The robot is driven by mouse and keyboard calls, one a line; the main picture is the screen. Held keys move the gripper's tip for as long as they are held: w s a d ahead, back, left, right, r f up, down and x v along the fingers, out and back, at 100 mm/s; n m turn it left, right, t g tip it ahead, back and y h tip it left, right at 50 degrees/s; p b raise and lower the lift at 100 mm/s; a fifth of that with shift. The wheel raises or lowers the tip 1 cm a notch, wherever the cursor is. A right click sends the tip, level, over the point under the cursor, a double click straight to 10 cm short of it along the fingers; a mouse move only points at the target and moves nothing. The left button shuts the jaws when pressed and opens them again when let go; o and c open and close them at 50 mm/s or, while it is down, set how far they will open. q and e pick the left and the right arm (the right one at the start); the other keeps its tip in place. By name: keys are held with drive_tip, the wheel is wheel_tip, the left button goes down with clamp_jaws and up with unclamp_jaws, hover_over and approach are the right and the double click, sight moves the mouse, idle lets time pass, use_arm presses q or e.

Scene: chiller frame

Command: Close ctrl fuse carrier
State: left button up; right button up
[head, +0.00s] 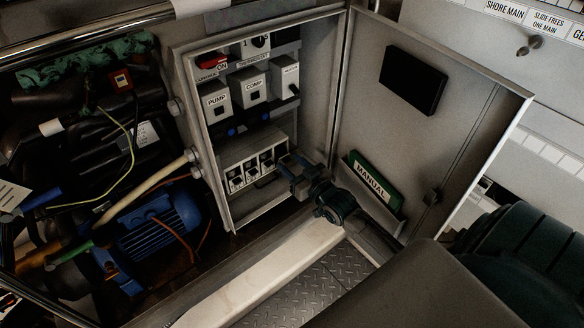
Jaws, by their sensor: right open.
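A white fuse block (256,166) with a short row of small dark fuse carriers (252,173) sits low in the open control box (212,177). The labels on the carriers are too small to read, so I cannot tell which one is ctrl or how far any of them stands open. My right gripper (287,174) is open, just right of the block's right end. I cannot tell whether it touches the block. It partly covers the box's lower right corner. My left gripper is not in view.
The box door (440,95) stands open on the right, with a green manual (371,178) in its pocket. PUMP (217,101) and COMP (253,88) modules sit above the fuses. A blue motor (160,228) and hoses crowd the left.

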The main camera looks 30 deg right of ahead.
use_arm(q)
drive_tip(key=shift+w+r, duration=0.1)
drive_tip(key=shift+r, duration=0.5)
use_arm(e)
drive_tip(key=shift+w, duration=0.15)
clamp_jaws()
drive_tip(key=shift+r, duration=0.1)
drive_tip(key=shift+w+r+g+p, duration=0.4)
drive_tip(key=shift+r+g+p, duration=0.15)
drive_tip(key=shift+g+p, duration=0.55)
drive_tip(key=p, duration=0.1)
drive_tip(key=g+p, duration=0.1)
drive_tip(key=p, duration=0.1)
drive_tip(key=shift+w+r+g, duration=0.25)
drive_tip(key=shift+w+g, duration=0.05)
drive_tip(key=shift+w, duration=0.05)
drive_tip(key=shift+f+p, duration=0.1)
drive_tip(key=shift+p, duration=0.2)
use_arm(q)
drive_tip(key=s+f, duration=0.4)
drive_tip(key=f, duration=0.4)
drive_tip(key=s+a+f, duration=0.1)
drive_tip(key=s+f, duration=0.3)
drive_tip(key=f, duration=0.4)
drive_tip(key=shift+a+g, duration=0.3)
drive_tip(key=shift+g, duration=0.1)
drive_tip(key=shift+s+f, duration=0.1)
